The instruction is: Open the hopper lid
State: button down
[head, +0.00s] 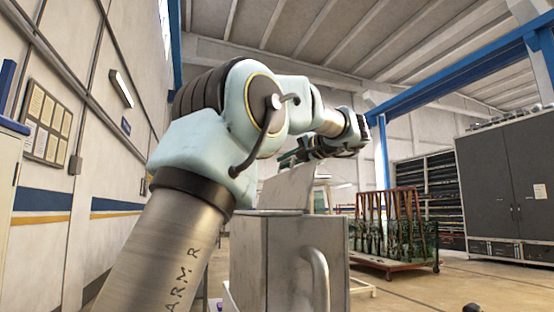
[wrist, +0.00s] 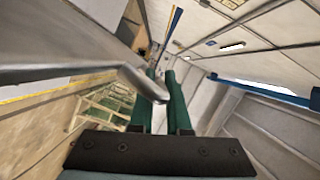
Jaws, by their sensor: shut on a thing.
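The grey metal hopper lid (head: 288,188) stands raised and tilted above the top of the washer (head: 283,262) in the head view. In the wrist view, the lid (wrist: 70,58) comes in from the left, and its bent lip (wrist: 145,84) reaches my fingers. My gripper (head: 298,154) is at the lid's upper edge in the head view, partly hidden behind my arm. Its green fingers (wrist: 162,76) are close together in the wrist view, shut on the lip. The lid's hinge side is not clear.
A curved handle (head: 318,280) is on the washer's front. A wall (head: 62,165) with notice boards runs along the left. Open floor (head: 450,285) lies at the right.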

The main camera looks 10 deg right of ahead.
jog(key=shift+w+d+f+m+t+y, duration=0.1)
jog(key=shift+d+f+m+t+y, duration=0.15)
jog(key=shift+d+m, duration=0.45)
jog(key=shift+w+d+f+m+t+y, duration=0.15)
jog(key=shift+d+f+m, duration=0.2)
jog(key=shift+d, duration=0.5)
jog(key=shift+s, duration=0.1)
jog(key=c, duration=1.2)
grip_release()
jog(key=shift+o, duration=0.2)
jog(key=b+v, duration=0.3)
jog(key=v, duration=0.7)
jog(key=shift+s+d, duration=0.2)
jog(key=shift+s, duration=0.2)
